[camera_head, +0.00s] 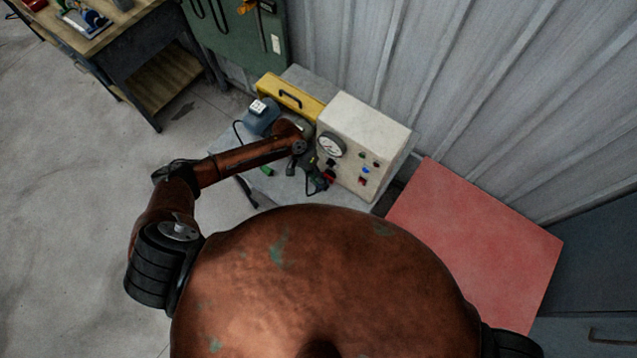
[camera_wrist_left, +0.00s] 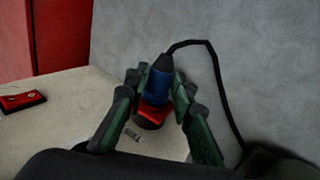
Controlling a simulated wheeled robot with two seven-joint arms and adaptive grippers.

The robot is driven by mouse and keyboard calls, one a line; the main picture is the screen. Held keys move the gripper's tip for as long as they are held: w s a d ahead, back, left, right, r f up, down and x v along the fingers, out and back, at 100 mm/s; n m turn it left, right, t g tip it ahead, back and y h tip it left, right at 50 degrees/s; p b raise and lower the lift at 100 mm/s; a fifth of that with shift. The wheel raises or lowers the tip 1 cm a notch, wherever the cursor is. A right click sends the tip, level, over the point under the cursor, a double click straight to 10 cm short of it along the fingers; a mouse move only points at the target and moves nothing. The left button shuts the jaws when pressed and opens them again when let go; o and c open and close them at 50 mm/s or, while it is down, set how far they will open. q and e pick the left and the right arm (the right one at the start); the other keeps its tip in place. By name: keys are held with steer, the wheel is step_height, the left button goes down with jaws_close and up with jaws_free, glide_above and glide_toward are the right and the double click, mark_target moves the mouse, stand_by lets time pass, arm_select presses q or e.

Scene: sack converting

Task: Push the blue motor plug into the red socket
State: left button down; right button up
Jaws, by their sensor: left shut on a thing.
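The blue motor plug (camera_wrist_left: 158,84) is between the fingers of my left gripper (camera_wrist_left: 156,92) in the left wrist view. My left gripper is shut on it. A black cable leaves the plug's top and curves down to the right. The red socket (camera_wrist_left: 152,114) shows right below the plug, with a dark round part under it. Plug and socket look in line and close together; how deep the plug sits cannot be told. In the head view my left gripper (camera_head: 312,170) is low in front of the beige control box, beside a small red part. My right gripper is not in view.
The beige control box (camera_head: 365,140) with a gauge stands on a grey table (camera_head: 262,183). A blue-grey motor (camera_head: 262,117) and a yellow case (camera_head: 290,97) are behind my left arm. A red surface (camera_head: 470,240) lies to the right. A small red box (camera_wrist_left: 22,100) shows in the wrist view.

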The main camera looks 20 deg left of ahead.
arm_select(q)
steer(key=shift+w+d, duration=0.1)
steer(key=shift+w, duration=0.15)
steer(key=c, duration=1.6)
jaws_free()
steer(key=shift+r, duration=0.15)
steer(key=v, duration=1.2)
